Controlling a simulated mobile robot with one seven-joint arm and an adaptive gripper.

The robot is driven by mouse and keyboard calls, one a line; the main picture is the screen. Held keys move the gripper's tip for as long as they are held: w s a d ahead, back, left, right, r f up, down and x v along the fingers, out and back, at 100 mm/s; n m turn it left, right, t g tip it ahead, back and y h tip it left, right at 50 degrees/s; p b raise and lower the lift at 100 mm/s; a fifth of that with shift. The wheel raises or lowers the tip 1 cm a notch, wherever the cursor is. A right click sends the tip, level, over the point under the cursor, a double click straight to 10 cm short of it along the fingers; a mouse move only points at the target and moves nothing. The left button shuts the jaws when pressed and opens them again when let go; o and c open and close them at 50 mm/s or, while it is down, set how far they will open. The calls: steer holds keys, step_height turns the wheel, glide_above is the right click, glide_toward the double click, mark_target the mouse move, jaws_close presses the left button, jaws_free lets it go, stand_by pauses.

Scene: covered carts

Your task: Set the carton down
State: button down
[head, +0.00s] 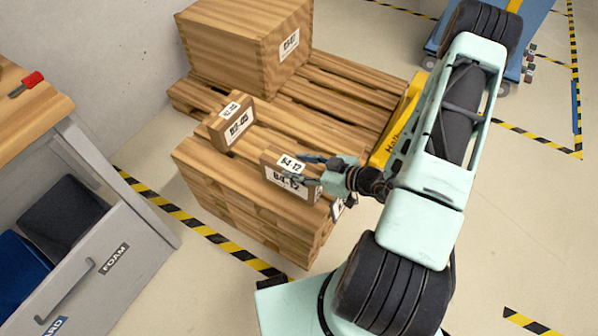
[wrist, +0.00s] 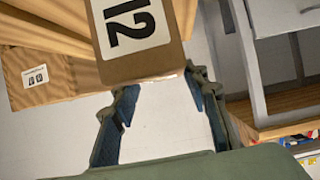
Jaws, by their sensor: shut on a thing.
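A small brown carton (head: 268,171) with white labels ending in 12 is at the front right corner of the wooden pallet stack (head: 215,185). My gripper (head: 312,170) is shut on this carton from the right. In the wrist view, the carton (wrist: 160,62) fills the upper middle, with its large "12" label towards me, and the fingertips (wrist: 160,88) are at its near end. I cannot tell whether its underside touches the pallet boards or hangs slightly above them. The far side of the carton is hidden.
A second small labelled carton (head: 218,137) stands on the pallet to the left. A large wooden crate (head: 230,48) is at the back. A workbench (head: 40,115) with an open drawer (head: 85,285) is at the left. Bare boards lie between the cartons.

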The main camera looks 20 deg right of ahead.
step_height(320, 180, down, 2)
steer(key=shift+f+b, duration=0.15)
steer(key=shift+b, duration=0.15)
steer(key=c, duration=1.1)
jaws_free()
steer(key=shift+d, duration=0.1)
steer(key=shift+c, duration=0.2)
steer(key=shift+s, duration=0.1)
steer(key=p+v, duration=0.2)
steer(key=v, duration=1)
steer(key=shift+p, duration=0.4)
